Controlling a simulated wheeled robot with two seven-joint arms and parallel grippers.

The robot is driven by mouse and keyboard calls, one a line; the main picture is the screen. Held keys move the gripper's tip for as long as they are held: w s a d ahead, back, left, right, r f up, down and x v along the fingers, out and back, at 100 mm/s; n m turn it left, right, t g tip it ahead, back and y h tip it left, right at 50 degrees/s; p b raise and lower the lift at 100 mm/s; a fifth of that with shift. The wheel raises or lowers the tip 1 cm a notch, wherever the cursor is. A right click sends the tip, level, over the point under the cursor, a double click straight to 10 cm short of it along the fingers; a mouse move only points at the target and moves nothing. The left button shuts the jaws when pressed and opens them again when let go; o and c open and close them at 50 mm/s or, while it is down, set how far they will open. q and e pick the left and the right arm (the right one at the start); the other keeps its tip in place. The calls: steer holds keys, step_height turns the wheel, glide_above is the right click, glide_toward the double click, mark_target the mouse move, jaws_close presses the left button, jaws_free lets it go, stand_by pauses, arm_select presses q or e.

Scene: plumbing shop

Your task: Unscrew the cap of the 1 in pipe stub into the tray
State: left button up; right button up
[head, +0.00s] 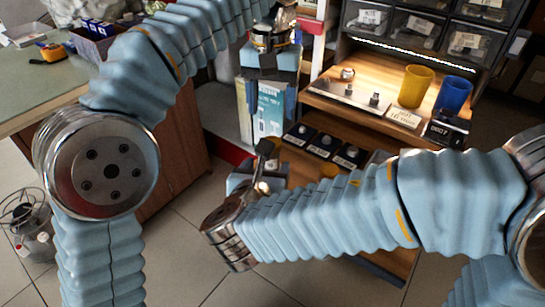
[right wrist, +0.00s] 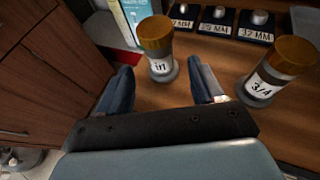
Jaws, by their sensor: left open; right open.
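In the right wrist view the 1 in pipe stub (right wrist: 161,68) stands upright on the wooden shelf, its label partly readable, with a brass cap (right wrist: 154,33) on top. My right gripper (right wrist: 163,78) is open, with one finger to each side and the stub just beyond the fingertips. It also shows in the head view (head: 262,172), partly hidden by its own arm. My left gripper (head: 272,104) is open and empty, pointing down in front of the shelving.
A second brass-capped stub labelled 3/4 (right wrist: 274,73) stands to the right of the first. Black pads with size labels (right wrist: 255,23) lie behind the stubs. A yellow cup (head: 416,86) and blue cup (head: 453,95) stand on the upper shelf. A wooden cabinet (right wrist: 40,70) is at left.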

steer(key=x, duration=0.8)
steer(key=shift+w+f, duration=0.15)
steer(key=shift+w, duration=0.15)
jaws_close()
